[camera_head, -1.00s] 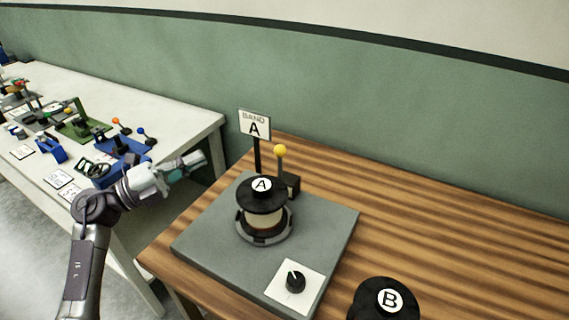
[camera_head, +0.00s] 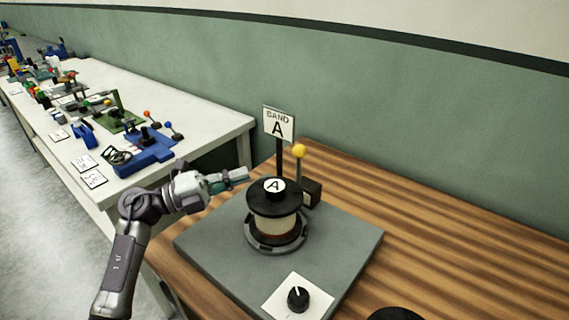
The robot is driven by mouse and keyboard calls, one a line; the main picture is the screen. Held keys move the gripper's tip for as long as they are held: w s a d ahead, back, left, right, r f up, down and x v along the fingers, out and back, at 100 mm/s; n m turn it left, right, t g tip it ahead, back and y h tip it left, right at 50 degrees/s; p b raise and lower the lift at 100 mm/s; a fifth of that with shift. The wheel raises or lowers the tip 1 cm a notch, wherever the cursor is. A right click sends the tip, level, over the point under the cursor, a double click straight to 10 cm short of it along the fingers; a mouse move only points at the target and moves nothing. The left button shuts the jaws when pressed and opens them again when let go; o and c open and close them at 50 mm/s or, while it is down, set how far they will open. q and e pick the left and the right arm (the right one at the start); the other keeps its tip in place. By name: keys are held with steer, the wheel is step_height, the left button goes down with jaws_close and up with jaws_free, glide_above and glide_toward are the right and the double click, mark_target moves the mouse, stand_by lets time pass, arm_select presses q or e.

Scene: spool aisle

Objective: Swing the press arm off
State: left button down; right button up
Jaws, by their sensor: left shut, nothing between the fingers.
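A grey base plate (camera_head: 345,250) lies on the wooden table. A spool (camera_head: 277,224) with a black top marked A stands upright on it in a dark ring. Behind the spool, a lever with a yellow ball (camera_head: 299,151) rises from a small black block (camera_head: 313,192). I cannot make out a separate press arm; the black top may hide part of it. My left gripper (camera_head: 244,175) is shut and empty, just left of the spool's top and in front of the sign post; I cannot tell whether it touches anything. My right gripper is not in view.
A sign reading BAND A (camera_head: 279,124) stands behind the spool. A black knob (camera_head: 298,298) sits on a white card at the front of the plate. A white table (camera_head: 205,122) with several fixtures is at left.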

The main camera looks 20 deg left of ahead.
arm_select(q)
steer(key=shift+d, duration=0.1)
steer(key=r+p, duration=0.2)
glide_above(298, 179)
steer(key=s+a, duration=0.3)
steer(key=s, duration=0.1)
steer(key=shift+a+f, duration=0.15)
steer(key=shift+a, duration=0.05)
steer(key=shift+w+d, duration=0.35)
steer(key=shift+d, duration=0.15)
